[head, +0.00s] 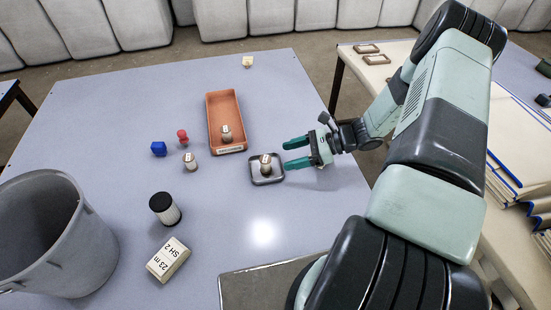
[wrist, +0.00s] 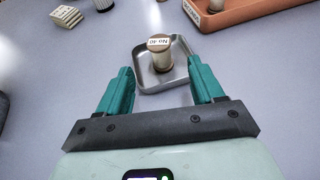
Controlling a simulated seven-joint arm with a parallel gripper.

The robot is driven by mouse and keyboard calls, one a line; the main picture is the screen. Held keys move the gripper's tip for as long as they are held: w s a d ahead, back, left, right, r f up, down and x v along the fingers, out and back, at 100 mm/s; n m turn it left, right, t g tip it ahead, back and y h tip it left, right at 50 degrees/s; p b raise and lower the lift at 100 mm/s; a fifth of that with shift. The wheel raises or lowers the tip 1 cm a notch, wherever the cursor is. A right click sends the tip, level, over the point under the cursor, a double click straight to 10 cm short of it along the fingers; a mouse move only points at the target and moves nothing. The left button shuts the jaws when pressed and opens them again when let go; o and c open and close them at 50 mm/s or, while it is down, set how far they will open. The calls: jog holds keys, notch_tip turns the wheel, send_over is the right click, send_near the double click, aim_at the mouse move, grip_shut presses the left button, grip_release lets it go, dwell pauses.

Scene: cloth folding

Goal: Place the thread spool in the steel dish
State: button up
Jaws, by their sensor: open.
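A thread spool (head: 266,164) with a pale labelled top stands upright in the small square steel dish (head: 272,181). In the wrist view the spool (wrist: 159,55) rests inside the dish (wrist: 150,85), its label reading something like "No 40". My gripper (head: 287,154) is open and empty at the dish's right side in the head view. In the wrist view my gripper's green fingers (wrist: 160,72) are spread wide with the dish between and beyond their tips. The fingers appear apart from the spool. A similar spool (head: 227,134) stands in the terracotta tray, and another (head: 190,162) stands on the table.
The terracotta tray (head: 222,105) lies just behind the dish. The table's front middle is clear.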

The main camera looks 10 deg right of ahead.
jog(key=shift+v, duration=1.75)
